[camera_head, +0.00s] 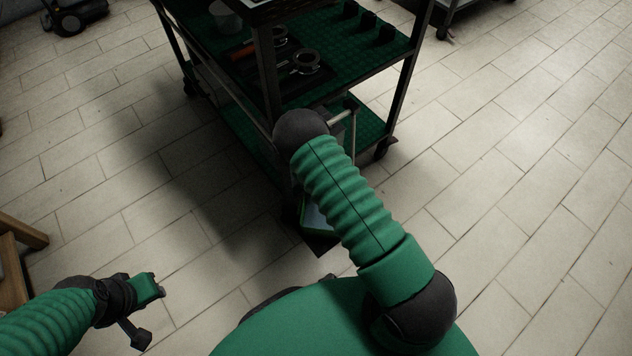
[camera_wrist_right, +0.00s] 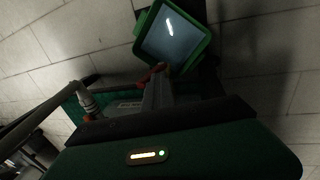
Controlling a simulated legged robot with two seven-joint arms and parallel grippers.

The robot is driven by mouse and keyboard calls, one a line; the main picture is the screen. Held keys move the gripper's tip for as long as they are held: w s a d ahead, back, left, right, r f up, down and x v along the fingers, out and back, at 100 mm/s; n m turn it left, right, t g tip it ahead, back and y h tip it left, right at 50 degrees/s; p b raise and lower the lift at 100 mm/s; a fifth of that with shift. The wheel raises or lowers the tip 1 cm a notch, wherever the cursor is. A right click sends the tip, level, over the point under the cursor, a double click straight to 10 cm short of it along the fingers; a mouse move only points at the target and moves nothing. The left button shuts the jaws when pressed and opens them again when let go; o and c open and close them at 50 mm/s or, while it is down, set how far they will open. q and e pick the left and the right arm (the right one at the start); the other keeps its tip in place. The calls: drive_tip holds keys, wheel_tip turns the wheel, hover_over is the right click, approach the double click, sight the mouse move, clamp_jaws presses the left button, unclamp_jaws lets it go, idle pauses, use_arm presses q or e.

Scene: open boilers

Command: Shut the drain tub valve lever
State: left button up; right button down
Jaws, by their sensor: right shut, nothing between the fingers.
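In the right wrist view a square green-rimmed tub (camera_wrist_right: 205,47) holds a grey, shiny surface. A small red piece (camera_wrist_right: 151,75), which may be the valve lever, sits just below the tub's near edge. My right gripper (camera_wrist_right: 157,88) is shut, its narrow grey fingers pointing at the red piece. I cannot tell whether they touch. In the head view my right arm hides its own gripper, and part of the tub (camera_head: 317,219) shows low by the cart. My left gripper (camera_head: 150,300) is at the lower left, away from the cart; its jaw opening is unclear.
A dark cart (camera_head: 262,70) with green-matted shelves stands ahead, my right arm against its near side. Round metal items (camera_head: 305,62) and black cups (camera_head: 384,35) are on its upper shelf. A metal pipe (camera_wrist_right: 84,98) is left of my right gripper. The tiled floor right is clear.

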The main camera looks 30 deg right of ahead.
drive_tip(key=shift+d+r+y, duration=0.15)
drive_tip(key=shift+d+y, duration=0.15)
drive_tip(key=shift+d, duration=0.05)
drive_tip(key=shift+w+d+p, duration=0.1)
drive_tip(key=shift+d+p, duration=0.55)
drive_tip(key=shift+d, duration=0.9)
drive_tip(key=d+f+y+b, duration=0.1)
drive_tip(key=d+f+b, duration=0.2)
drive_tip(key=d+f, duration=0.2)
drive_tip(key=shift+w+d, duration=0.15)
drive_tip(key=shift+w, duration=0.05)
drive_tip(key=shift+s+f+b, duration=0.1)
drive_tip(key=shift+f+b, duration=0.05)
drive_tip(key=shift+b, duration=0.25)
